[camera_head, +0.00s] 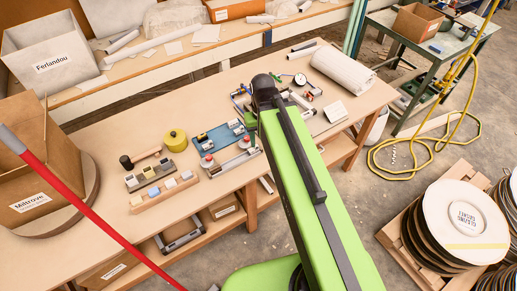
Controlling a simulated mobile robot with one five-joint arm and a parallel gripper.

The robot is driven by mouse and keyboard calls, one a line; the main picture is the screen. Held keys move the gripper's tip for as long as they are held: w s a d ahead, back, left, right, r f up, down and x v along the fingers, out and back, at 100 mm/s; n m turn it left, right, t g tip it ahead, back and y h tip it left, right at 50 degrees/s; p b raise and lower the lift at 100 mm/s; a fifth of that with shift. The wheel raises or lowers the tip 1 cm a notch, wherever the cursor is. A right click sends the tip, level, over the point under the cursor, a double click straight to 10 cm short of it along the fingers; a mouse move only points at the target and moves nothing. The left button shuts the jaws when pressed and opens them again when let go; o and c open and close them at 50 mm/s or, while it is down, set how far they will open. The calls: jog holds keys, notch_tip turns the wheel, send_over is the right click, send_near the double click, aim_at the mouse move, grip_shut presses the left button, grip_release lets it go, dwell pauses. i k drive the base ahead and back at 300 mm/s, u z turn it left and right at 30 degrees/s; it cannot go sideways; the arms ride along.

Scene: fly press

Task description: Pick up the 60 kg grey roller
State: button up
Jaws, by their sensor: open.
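My green arm (305,190) reaches up from the bottom of the head view over the workbench (105,165). Its dark upper joint (263,90) is above the middle of the bench. I cannot make out my gripper; the arm seems to hide it. No roller can be named with certainty as the 60 kg grey one. A short grey cylinder (304,46) lies at the far side of the bench, left of a thick whitish roll (342,70). No weight marking is legible on either. The arm covers part of the bench.
A yellow round item (175,140), a blue mat (217,137) and small blocks crowd the bench. A cardboard box (32,190) stands at the left, behind a red bar (90,215). A yellow hose (405,160) and a pallet of discs (462,222) occupy the right floor.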

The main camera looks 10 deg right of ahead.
aim_at(251, 151)
jog(key=u, duration=0.3)
jog(key=k, duration=0.1)
jog(key=u, duration=3.2)
jog(key=k, duration=1.2)
jog(key=z, duration=0.8)
jog(key=i, duration=0.55)
jog(key=u, duration=0.2)
